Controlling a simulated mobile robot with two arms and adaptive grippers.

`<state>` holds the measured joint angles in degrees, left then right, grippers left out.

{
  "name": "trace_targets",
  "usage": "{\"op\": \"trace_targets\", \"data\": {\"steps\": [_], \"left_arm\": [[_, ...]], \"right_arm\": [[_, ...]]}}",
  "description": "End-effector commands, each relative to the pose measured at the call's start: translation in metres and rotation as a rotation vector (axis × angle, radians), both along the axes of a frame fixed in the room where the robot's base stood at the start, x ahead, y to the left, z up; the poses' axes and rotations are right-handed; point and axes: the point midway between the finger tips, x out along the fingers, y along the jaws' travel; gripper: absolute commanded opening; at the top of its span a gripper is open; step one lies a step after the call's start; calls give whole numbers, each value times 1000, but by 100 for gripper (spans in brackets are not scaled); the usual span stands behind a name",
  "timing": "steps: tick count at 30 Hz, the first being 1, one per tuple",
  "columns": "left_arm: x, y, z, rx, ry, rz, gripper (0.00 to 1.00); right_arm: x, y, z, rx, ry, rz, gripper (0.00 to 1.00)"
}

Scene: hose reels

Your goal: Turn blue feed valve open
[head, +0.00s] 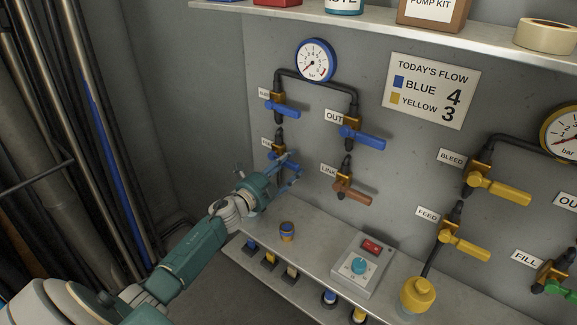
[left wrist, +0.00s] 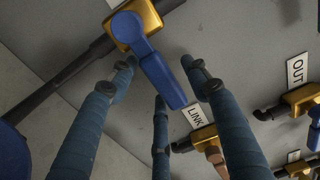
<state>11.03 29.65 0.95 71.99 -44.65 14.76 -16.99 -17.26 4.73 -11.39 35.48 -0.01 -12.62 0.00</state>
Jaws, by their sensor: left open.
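The lower-left blue valve has a brass body and a blue lever (head: 280,157); its wall label (head: 267,144) is partly cut off by the pipe. In the left wrist view its blue lever (left wrist: 162,80) slants down to the right from the brass body (left wrist: 134,26). My left gripper (head: 282,172) is at this valve with its fingers spread. In the left wrist view the fingers of the gripper (left wrist: 160,84) stand on both sides of the lever, with a gap; I cannot tell if any touches it. My right gripper is not in view.
Nearby are the upper-left blue valve (head: 283,107), the blue OUT valve (head: 364,137) and the brown LINK valve (head: 355,195). A blue gauge (head: 316,61) sits above. A ledge below holds a control box (head: 362,262). Yellow valves (head: 500,189) are to the right.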

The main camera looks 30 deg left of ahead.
Motion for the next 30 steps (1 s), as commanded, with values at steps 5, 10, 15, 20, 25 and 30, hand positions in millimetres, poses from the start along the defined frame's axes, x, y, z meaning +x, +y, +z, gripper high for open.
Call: {"op": "trace_targets", "data": {"steps": [5,10,15,20,25,30], "left_arm": [[0,0,0,0,0,0,24],[0,0,0,0,0,1,0],[0,0,0,-4,0,1,0],[0,0,4,-34,3,1,0],[0,0,11,-114,10,1,0],[0,1,21,-245,20,2,0]], "right_arm": [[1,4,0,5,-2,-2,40],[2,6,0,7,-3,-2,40],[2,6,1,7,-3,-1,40],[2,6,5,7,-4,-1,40],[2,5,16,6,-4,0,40],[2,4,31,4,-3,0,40]]}}
